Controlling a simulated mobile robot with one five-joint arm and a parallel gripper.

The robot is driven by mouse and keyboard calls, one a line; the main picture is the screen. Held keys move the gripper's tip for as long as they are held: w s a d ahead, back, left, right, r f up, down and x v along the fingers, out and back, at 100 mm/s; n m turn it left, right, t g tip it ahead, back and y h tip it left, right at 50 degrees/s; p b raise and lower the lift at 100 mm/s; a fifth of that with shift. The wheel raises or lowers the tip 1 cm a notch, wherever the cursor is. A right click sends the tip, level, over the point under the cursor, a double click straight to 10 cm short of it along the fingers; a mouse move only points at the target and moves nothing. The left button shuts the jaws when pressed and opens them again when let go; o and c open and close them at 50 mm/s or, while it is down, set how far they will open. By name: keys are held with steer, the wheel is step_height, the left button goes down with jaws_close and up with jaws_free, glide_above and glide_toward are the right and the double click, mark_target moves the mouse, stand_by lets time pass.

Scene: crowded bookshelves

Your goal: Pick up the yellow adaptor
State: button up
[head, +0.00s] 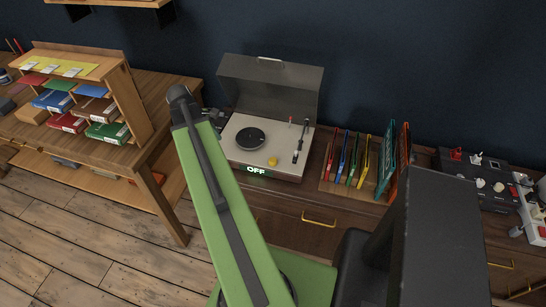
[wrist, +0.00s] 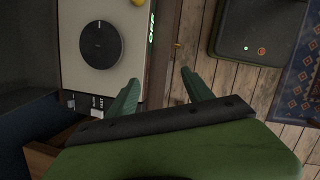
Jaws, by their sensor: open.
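The yellow adaptor (head: 272,161) is a small rounded piece on the light top of the record player (head: 238,172), near its front edge and right of the dark round platter. In the wrist view a yellow bit of the adaptor (wrist: 138,2) shows, cut off by the top edge. My gripper (wrist: 160,80) is open, with two green fingers spread apart and nothing seen between them. In the wrist view it lies over the front edge of the record player, below the adaptor and apart from it. In the head view my gripper cannot be made out.
The record player's dark lid (head: 270,88) stands open behind it. A rack of coloured upright items (head: 348,160) stands to its right, with a dark control box (head: 478,175) beyond. A wooden desk (head: 160,100) with small boxes is at left. Wooden floor (wrist: 225,80) is clear in front.

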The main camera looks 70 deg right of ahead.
steer(key=n+g, duration=0.1)
glide_toward(272, 160)
steer(key=b+x, duration=0.3)
steer(key=b, duration=0.7)
steer(key=shift+w+d+f, duration=0.1)
steer(key=shift+w, duration=0.05)
steer(key=shift+d+f+b, duration=0.1)
steer(key=shift+f+b, duration=0.2)
steer(key=shift+b, duration=0.15)
steer(key=shift+r, duration=0.1)
steer(key=b+x, duration=0.5)
steer(key=shift+s+f, duration=0.2)
steer(key=shift+r, duration=0.2)
jaws_close()
